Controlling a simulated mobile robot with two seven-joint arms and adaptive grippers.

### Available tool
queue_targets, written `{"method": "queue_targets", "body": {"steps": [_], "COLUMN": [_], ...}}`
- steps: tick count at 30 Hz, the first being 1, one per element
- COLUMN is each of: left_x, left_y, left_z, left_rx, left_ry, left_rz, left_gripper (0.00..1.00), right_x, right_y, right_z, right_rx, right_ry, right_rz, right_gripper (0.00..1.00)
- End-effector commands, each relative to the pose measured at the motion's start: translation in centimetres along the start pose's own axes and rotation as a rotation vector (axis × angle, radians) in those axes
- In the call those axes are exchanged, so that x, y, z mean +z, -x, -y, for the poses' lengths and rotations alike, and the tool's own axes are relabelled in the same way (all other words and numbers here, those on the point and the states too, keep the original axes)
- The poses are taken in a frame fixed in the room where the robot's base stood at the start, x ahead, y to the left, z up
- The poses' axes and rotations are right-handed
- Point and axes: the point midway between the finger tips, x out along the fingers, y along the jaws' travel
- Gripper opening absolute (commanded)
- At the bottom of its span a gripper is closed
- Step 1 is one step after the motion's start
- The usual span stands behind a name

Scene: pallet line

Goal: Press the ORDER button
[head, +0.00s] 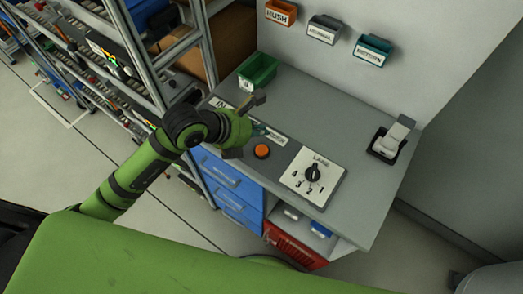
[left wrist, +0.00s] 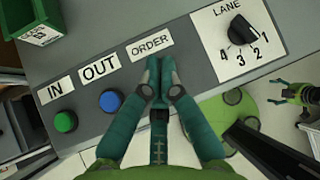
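The orange button (head: 261,151) sits on the desk panel beside the ORDER label (left wrist: 150,43), left of the LANE dial plate. In the left wrist view this button is hidden behind my fingers. My left gripper (head: 266,132) is over the panel; in the left wrist view its teal fingertips (left wrist: 160,67) are together, empty, just below the ORDER label. I cannot tell whether they touch anything. What looks like my right gripper (left wrist: 289,93) shows small at the right of the left wrist view; its finger state is unclear.
A green button (left wrist: 66,122) and a blue button (left wrist: 110,101) are left of my fingers, under IN and OUT. The LANE dial (head: 313,174) is to the right. A green bin (head: 257,72) and a device in a black holder (head: 391,140) stand on the desk.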

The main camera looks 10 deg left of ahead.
Motion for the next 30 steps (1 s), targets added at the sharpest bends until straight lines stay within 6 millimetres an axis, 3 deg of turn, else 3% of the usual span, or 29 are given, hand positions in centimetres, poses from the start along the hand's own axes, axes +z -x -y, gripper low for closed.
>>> {"method": "queue_targets", "body": {"steps": [3,12,30], "left_x": [-1.7,-3.9,-4.0], "left_y": [-1.7,-4.1,-4.3], "left_z": [-0.7,-1.6,-1.6], "left_rx": [0.000,-0.001,-0.001], "left_ry": [0.001,0.001,0.000], "left_rz": [-0.002,0.001,0.000], "left_gripper": [0.00,0.00,0.00], "right_x": [0.3,0.5,0.5], "right_y": [-2.0,-4.9,-5.0], "right_z": [0.2,0.3,0.3], "right_rx": [-0.002,-0.003,-0.002], "right_ry": [-0.001,-0.001,-0.001], "right_rz": [0.001,0.001,0.000], "right_gripper": [0.82,0.82,0.82]}}
